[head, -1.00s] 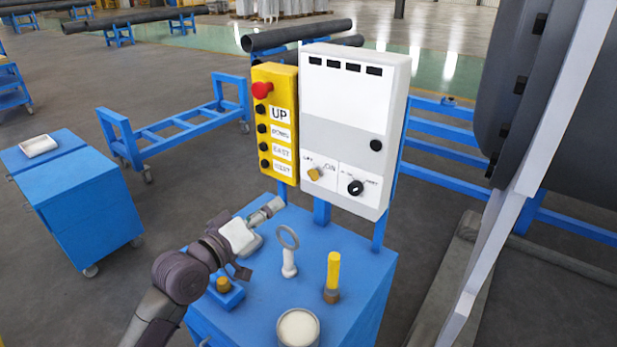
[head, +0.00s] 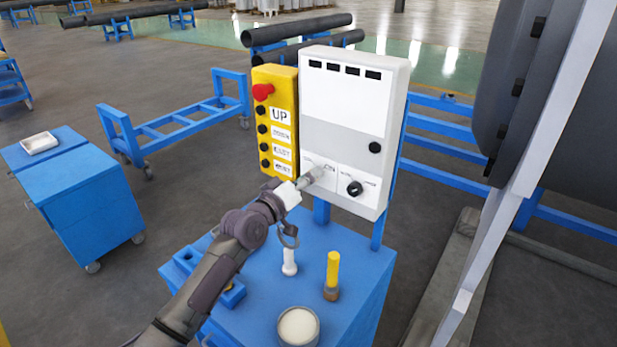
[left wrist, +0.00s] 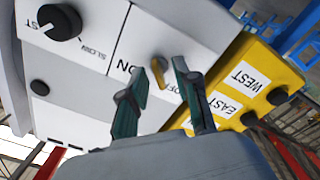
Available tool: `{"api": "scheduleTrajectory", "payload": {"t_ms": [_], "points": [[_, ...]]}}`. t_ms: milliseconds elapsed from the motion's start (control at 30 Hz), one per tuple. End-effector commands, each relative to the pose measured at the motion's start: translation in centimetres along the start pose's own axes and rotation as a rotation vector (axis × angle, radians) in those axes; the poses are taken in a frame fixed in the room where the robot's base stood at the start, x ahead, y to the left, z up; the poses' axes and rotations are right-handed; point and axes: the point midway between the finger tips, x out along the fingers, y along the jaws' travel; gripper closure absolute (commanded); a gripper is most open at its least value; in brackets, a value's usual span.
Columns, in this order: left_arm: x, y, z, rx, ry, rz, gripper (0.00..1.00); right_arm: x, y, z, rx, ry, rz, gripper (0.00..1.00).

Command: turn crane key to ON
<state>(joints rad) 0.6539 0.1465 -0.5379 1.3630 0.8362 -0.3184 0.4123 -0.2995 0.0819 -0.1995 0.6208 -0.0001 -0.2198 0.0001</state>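The crane key (left wrist: 158,74) is a small yellow key on the white panel of the control box (head: 345,120). In the left wrist view, which is turned over, the key sits between the ON and OFF labels; I cannot tell exactly where it points. My left gripper (head: 312,177) is at the panel in the head view and hides the key there. Contact is not clear. My right gripper is out of view.
A black selector knob (head: 355,188) is right of the key. The yellow button pendant (head: 274,125) hangs just left.

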Motion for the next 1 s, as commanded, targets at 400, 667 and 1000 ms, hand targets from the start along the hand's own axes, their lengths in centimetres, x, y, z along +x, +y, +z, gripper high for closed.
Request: {"api": "scheduleTrajectory", "payload": {"t_ms": [400, 667, 1000], "points": [[0.02, 0.00, -0.01, 0.001, 0.000, 0.000, 0.99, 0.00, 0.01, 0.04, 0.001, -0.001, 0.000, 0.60], [0.01, -0.02, -0.01, 0.002, 0.000, 0.000, 1.00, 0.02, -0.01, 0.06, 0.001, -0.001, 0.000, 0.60], [0.00, -0.09, 0.06, 0.098, 0.001, 0.001, 1.00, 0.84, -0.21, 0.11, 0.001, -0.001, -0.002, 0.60]]}}
